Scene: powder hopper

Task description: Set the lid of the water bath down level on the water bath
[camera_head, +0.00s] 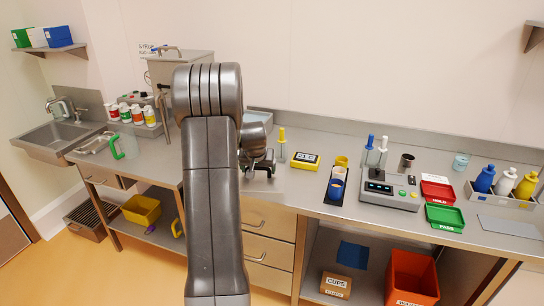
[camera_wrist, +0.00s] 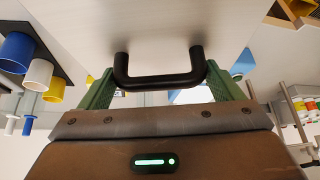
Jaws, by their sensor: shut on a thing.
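My gripper (camera_head: 258,166) is low over the counter, partly hidden behind my arm in the head view. In the wrist view its two green fingers (camera_wrist: 161,82) are shut on the black handle (camera_wrist: 160,82) of the lid. The lid (camera_wrist: 150,25) is a broad pale plate that fills the upper middle of the wrist view. In the head view part of a pale plate (camera_head: 266,182), seemingly the lid, shows under the gripper. A grey open-topped metal box (camera_head: 260,120), possibly the water bath, shows behind my arm. Most of it is hidden, and I cannot tell the lid's tilt or contact.
A yellow device (camera_head: 305,161) and a dark cup holder (camera_head: 335,188) stand right of the gripper. A scale (camera_head: 390,189) is farther right. Left of my arm are a large metal syrup container (camera_head: 165,68), several bottles (camera_head: 137,115) and a green-handled jug (camera_head: 126,143).

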